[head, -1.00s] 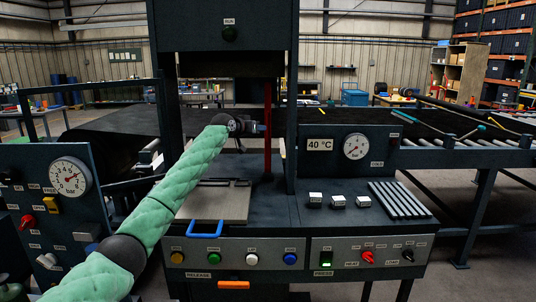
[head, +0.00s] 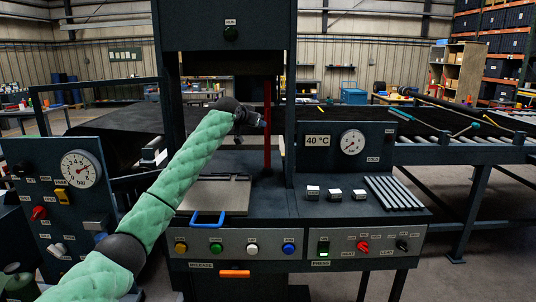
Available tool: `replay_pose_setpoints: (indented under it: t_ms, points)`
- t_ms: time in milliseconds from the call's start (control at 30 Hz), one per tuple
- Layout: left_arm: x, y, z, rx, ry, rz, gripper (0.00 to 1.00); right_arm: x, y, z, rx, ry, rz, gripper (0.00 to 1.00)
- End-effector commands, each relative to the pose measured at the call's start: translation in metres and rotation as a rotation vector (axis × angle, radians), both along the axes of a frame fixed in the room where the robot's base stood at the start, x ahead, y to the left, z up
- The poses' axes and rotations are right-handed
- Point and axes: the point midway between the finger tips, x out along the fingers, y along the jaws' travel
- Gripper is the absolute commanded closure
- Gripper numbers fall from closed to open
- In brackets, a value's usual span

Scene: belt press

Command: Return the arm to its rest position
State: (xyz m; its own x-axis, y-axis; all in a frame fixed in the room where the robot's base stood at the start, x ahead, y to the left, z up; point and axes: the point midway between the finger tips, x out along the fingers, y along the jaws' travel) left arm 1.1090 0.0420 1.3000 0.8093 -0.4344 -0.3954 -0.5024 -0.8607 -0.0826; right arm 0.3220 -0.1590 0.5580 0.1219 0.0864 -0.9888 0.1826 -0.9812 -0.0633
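My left arm, in a green padded sleeve, comes in from the lower left of the head view and reaches up to the press opening. My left gripper (head: 258,121) is at the end of this arm, small and dark, in front of the press opening and left of the red post. Its fingers are too small and dark to tell whether they are open or shut. My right gripper is not in view.
The press (head: 230,33) stands ahead, with a blue-handled plate (head: 214,196) on its bed and a button panel (head: 262,246) below. A gauge panel (head: 62,195) stands at the left. A roller conveyor (head: 466,152) runs at the right.

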Motion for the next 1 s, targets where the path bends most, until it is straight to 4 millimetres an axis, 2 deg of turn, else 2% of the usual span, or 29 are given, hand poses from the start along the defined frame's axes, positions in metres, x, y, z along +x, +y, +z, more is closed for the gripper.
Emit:
replay_pose_setpoints:
  t_ms: [200,333,433,567,667,1000]
  points:
    - [-0.031,-0.003,0.044,0.072,-0.066,0.023,0.68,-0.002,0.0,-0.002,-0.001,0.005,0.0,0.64]
    - [-0.053,-0.002,0.047,0.109,-0.09,0.047,0.68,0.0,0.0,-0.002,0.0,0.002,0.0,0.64]
    - [-0.067,0.0,0.038,0.13,-0.095,0.066,0.68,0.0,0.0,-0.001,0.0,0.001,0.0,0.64]
    - [-0.085,0.004,0.018,0.147,-0.091,0.091,0.68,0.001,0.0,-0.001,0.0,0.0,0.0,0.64]
    - [-0.1,0.009,-0.006,0.157,-0.079,0.111,0.68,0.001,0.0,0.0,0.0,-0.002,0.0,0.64]
    - [-0.159,0.033,-0.118,0.176,0.003,0.188,0.68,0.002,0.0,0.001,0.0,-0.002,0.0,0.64]
